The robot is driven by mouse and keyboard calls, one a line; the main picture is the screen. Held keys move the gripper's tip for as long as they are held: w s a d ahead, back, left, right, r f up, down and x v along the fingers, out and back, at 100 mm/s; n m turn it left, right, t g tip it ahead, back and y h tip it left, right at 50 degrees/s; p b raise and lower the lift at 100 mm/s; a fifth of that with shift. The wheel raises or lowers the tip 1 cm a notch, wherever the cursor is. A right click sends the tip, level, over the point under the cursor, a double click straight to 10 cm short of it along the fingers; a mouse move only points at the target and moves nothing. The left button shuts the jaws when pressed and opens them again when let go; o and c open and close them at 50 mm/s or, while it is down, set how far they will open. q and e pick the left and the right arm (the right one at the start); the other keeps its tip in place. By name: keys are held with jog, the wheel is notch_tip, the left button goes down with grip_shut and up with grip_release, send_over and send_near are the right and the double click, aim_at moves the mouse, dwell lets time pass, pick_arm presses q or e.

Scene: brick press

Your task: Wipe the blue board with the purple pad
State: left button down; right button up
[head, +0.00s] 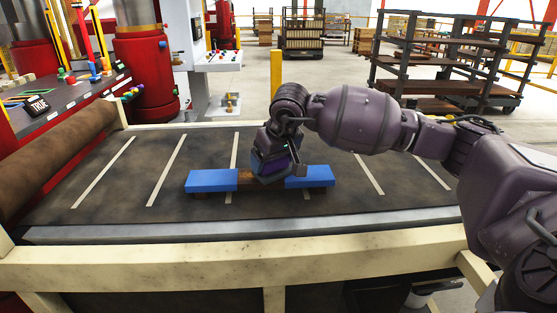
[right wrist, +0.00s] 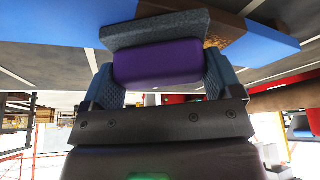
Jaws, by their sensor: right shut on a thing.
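The blue board (head: 210,181) lies across the dark conveyor belt, with a brown dirty patch (head: 246,179) at its middle. Its blue surface (right wrist: 268,45) and the brown patch (right wrist: 224,28) also show in the right wrist view. My right gripper (head: 271,163) is over the middle of the board, shut on the purple pad. In the right wrist view the purple pad (right wrist: 158,62) sits between the fingers, with a grey layer (right wrist: 155,29) on its board side. The pad is at or just above the board; contact cannot be told. My left gripper is not in view.
The conveyor belt (head: 120,205) has white cross lines and free room on both sides of the board. A cream rail (head: 150,266) runs along the front. A brown roller (head: 60,160) is at the left. Shelving carts (head: 455,60) stand far behind.

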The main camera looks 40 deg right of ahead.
aim_at(251, 172)
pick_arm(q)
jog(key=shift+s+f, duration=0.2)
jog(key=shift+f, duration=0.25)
pick_arm(e)
jog(key=shift+w+a, duration=0.4)
jog(key=shift+a, duration=0.3)
jog(key=shift+w+a+f+b, duration=0.1)
jog(key=shift+w+a+b, duration=0.3)
jog(key=shift+a, duration=0.25)
jog(key=shift+w+a+f+b, duration=0.1)
jog(key=shift+w+a+b, duration=0.3)
jog(key=shift+a, duration=0.25)
jog(key=shift+w+a+b, duration=0.35)
jog(key=shift+w+a, duration=0.15)
jog(key=shift+a, duration=0.35)
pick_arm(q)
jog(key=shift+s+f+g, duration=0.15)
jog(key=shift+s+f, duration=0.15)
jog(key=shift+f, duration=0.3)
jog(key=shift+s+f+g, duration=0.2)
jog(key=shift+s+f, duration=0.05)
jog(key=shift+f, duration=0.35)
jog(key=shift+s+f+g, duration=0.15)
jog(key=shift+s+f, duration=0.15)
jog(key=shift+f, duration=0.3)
pick_arm(e)
jog(key=shift+w+a+r, duration=0.15)
jog(key=shift+w+a, duration=0.3)
jog(key=shift+a, duration=0.25)
